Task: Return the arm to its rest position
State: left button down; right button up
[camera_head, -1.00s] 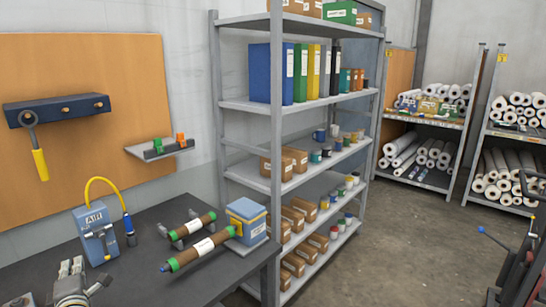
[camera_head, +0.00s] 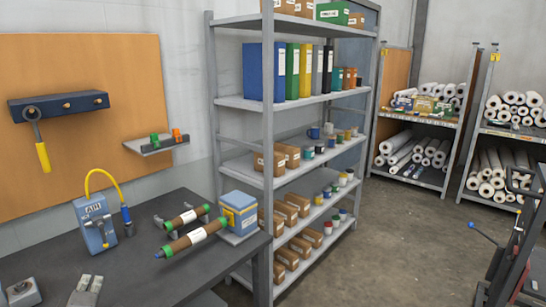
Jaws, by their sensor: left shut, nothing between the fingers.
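My left gripper (camera_head: 90,281) shows at the bottom left edge of the head view. Its two grey fingers lie close together, pointing up into the picture, with nothing seen between them. It is over the dark bench (camera_head: 140,264), in front of the blue AIR unit (camera_head: 95,225) and apart from it. The rest of the left arm is cut off by the frame. My right gripper is not in view.
Two brown rollers with green ends, one in front (camera_head: 195,237) and one behind (camera_head: 186,217), lie on the bench beside a blue-and-yellow box (camera_head: 238,212). A grey shelf rack (camera_head: 262,160) stands to the right. Open floor (camera_head: 400,240) lies beyond it.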

pick_arm(q)
jog(key=s+d+f+m+g+h, duration=0.5)
jog(key=s+d+f+m, duration=0.5)
jog(key=s+d+m, duration=0.4)
jog(key=s+d+f+m+g+h, duration=0.1)
jog(key=s+d+f+m+g, duration=0.1)
jog(key=s+d, duration=0.35)
jog(key=s+d+f+m+g, duration=0.2)
jog(key=s, duration=0.6)
jog(key=s+d+f+m+g+h, duration=0.1)
jog(key=s+d+f+m+g, duration=0.2)
jog(key=s, duration=0.4)
notch_tip(320, 180, down, 30)
jog(key=b, duration=0.5)
jog(key=s+a+f+g+b, duration=0.2)
jog(key=s+f+b, duration=0.3)
jog(key=s+f, duration=1.2)
notch_tip(320, 180, down, 4)
jog(key=shift+s+a+r+n+y, duration=0.2)
jog(key=shift+s+n+y, duration=0.1)
jog(key=shift+s, duration=0.1)
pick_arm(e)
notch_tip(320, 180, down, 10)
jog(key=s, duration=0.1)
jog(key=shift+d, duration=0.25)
